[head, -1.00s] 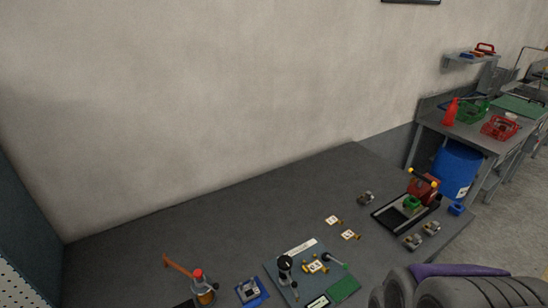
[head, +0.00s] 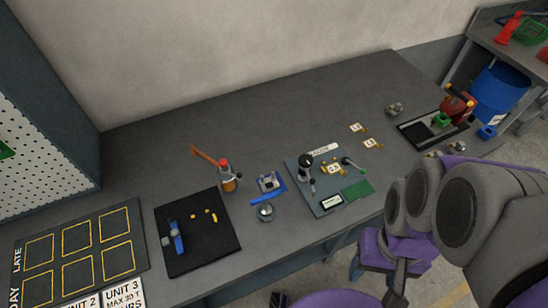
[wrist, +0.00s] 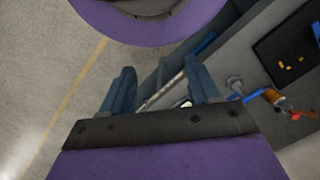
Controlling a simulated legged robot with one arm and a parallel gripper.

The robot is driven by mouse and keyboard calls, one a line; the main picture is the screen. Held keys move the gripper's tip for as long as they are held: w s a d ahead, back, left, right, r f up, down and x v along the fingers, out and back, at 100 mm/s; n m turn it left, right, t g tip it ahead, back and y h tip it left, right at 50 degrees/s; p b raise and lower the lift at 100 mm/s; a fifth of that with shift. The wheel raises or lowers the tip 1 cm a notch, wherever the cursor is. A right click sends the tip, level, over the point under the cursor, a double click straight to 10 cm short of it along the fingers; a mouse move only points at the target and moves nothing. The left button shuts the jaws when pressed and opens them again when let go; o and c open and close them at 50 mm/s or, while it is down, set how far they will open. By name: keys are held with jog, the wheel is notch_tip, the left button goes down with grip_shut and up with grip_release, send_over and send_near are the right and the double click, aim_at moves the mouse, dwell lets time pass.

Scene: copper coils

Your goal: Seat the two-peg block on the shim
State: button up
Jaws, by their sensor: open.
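A small grey block (head: 268,181) sits on a blue pad on the bench in the head view. It may be the two-peg block, but its pegs are too small to make out. I cannot tell which piece is the shim. My gripper (wrist: 160,70) is open and empty in the wrist view, its two blue fingers wide apart. In the head view it hangs at the lower right, in front of the bench's front edge and away from the bench objects.
A black mat (head: 208,258) holds a blue-grey tool and small yellow pieces. A grey-blue plate (head: 300,178) carries a black-knobbed device and a green board. A yellow-outlined board (head: 128,268) lies at left. The back of the bench is clear.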

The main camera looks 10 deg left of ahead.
jog(key=shift+o, duration=0.8)
jog(key=shift+w, duration=0.15)
jog(key=shift+o, duration=0.7)
jog(key=w+a+f+n, duration=0.1)
jog(key=w+a, duration=0.2)
jog(key=w, duration=1.1)
jog(key=shift+a+f+t, duration=0.2)
jog(key=shift+t, duration=0.1)
jog(key=w+a+f+n, duration=0.2)
jog(key=w+a+f, duration=0.3)
jog(key=w, duration=0.5)
jog(key=w+a+f+n, duration=0.1)
jog(key=w+a+f, duration=0.4)
jog(key=a+f, duration=0.2)
jog(key=w+a+f+n+t, duration=0.1)
jog(key=w+a+f+n, duration=0.1)
jog(key=w+a+f, duration=0.2)
jog(key=a+f, duration=0.3)
jog(key=a, duration=0.4)
jog(key=shift+w+a+n, duration=0.3)
jog(key=shift+w+a, duration=0.1)
